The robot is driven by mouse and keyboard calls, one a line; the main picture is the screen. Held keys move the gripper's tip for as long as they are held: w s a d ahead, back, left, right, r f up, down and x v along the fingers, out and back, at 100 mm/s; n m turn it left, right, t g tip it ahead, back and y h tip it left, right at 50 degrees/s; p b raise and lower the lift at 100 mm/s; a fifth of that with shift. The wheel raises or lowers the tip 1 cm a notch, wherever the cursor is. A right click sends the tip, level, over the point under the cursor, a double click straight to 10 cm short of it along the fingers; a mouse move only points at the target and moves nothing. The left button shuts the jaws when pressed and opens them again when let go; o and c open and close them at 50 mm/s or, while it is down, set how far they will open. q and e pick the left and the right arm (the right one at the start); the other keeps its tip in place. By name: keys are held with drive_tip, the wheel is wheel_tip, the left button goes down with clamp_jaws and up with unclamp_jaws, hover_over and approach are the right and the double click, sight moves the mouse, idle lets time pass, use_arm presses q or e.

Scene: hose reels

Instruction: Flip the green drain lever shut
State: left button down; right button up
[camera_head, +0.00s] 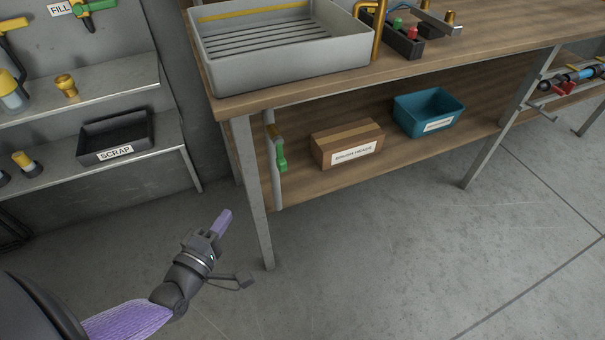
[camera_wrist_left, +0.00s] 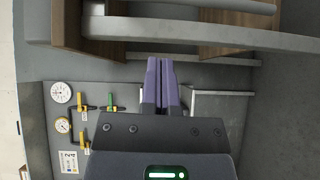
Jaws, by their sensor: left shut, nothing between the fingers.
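The green drain lever (camera_head: 281,156) hangs down along a grey drain pipe (camera_head: 276,190) below the sink basin, just behind the bench's front left leg. A brass-coloured valve part (camera_head: 273,132) shows at its top. My left gripper (camera_head: 223,222) is in front of and to the left of that leg, lower in the picture than the lever and apart from it. Its purple fingers are together and empty; they also show in the left wrist view (camera_wrist_left: 160,80). I cannot make out the drain lever in the left wrist view. My right gripper is not in view.
The bench leg (camera_head: 253,190) stands between my left gripper and the lever. A cardboard box (camera_head: 348,145) and a teal bin (camera_head: 428,112) sit on the lower shelf. Another green lever (camera_head: 98,6) is near the FILL label. A black SCRAP tray (camera_head: 115,137) is left.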

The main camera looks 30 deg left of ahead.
use_arm(q)
drive_tip(key=b, duration=0.4)
approach(281, 155)
drive_tip(key=w+a+f, duration=0.3)
drive_tip(key=a+f, duration=0.1)
drive_tip(key=w+d, duration=0.1)
drive_tip(key=w+d+r, duration=0.1)
drive_tip(key=w, duration=0.1)
drive_tip(key=shift+d+n, duration=0.1)
drive_tip(key=shift+n, duration=0.2)
drive_tip(key=shift+f, duration=0.15)
